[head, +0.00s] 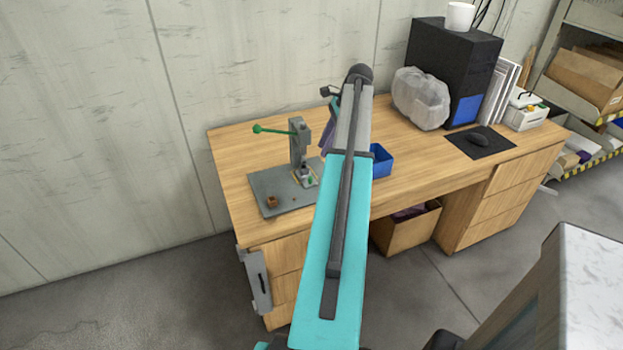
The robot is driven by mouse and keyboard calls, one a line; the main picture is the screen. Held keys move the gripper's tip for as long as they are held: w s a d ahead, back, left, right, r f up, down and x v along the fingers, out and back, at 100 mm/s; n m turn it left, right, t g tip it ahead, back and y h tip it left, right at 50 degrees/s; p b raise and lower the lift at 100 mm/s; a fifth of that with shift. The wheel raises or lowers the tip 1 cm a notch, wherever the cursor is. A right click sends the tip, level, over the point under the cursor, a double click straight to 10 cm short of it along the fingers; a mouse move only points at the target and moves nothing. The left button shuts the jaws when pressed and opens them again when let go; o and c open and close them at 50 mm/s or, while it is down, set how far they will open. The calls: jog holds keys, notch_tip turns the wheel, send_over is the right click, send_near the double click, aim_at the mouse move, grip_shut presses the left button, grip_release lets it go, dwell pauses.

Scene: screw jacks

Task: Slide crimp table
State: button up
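A small grey press (297,142) with a green-knobbed lever (273,130) stands upright on a grey base plate (268,185), at the left of the wooden desk. A small light-coloured crimp table (311,181) appears to sit at the foot of the press, with small dark and green parts on it. My teal and grey arm reaches over the desk just right of the press. A dark purplish part that looks like my gripper (327,138) shows beside the arm, close to the press column. Its fingertips are hidden or too small to make out.
A small brown block (272,202) sits on the plate's front corner. A blue bin (381,161) stands right of my arm. A plastic bag (421,98), a black computer case (453,62) and a mouse on a pad (481,148) are farther right. Bare desk lies between.

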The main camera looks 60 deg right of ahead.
aim_at(311, 177)
jog(key=shift+s+d, duration=0.15)
jog(key=shift+s, duration=0.1)
jog(key=shift+f, duration=0.15)
jog(key=shift+p+x, duration=1.1)
jog(key=shift+x, duration=5.65)
jog(key=shift+s+d, duration=0.1)
grip_shut()
